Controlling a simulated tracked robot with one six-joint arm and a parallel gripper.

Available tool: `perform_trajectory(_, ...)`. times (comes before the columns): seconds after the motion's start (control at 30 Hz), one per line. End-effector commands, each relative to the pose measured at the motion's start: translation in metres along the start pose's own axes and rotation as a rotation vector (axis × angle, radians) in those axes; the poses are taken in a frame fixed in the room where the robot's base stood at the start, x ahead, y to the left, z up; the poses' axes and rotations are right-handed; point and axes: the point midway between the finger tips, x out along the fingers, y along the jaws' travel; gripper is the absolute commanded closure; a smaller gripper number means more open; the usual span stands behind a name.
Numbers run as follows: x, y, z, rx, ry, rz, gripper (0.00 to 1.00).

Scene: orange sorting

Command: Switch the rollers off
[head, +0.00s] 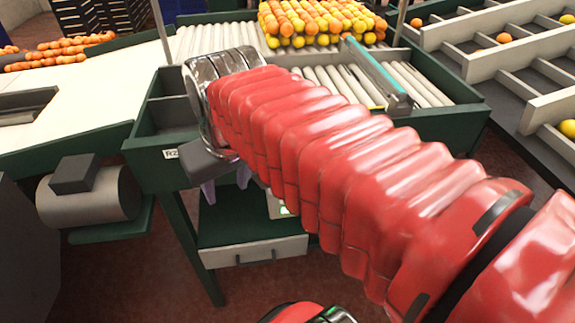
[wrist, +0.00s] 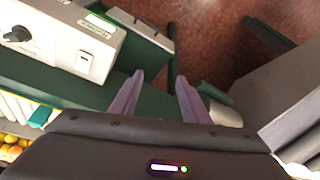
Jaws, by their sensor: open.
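The roller bed (head: 425,82) belongs to a green-framed table, and its rollers also show at the lower left of the wrist view (wrist: 14,106). A pale control box (wrist: 62,30) sits at the upper left of the wrist view. It carries a black rotary knob (wrist: 18,35), a small white switch (wrist: 84,63) and a lit green display (wrist: 101,21). In the head view, only a sliver of the box (head: 276,209) shows past my arm. My gripper (wrist: 159,76) is open and empty, its purple fingers to the right of the box and apart from it.
Oranges and lemons (head: 320,22) are heaped at the far end of the rollers. A teal-edged bar (head: 378,72) crosses the rollers. A grey motor drum (head: 90,193) hangs at the left. A drawer (head: 253,251) sits below the table. Sorting bins (head: 490,62) stand at the right.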

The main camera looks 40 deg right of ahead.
Motion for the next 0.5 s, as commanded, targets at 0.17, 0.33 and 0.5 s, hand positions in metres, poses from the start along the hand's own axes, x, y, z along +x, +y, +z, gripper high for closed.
perform_trajectory(0.17, -0.016, 0.046, -0.028, 0.126, -0.104, 0.039, 0.58)
perform_trajectory(0.33, -0.03, 0.093, -0.047, 0.244, -0.2, 0.061, 0.58)
perform_trajectory(0.5, -0.042, 0.137, -0.057, 0.35, -0.286, 0.07, 0.58)
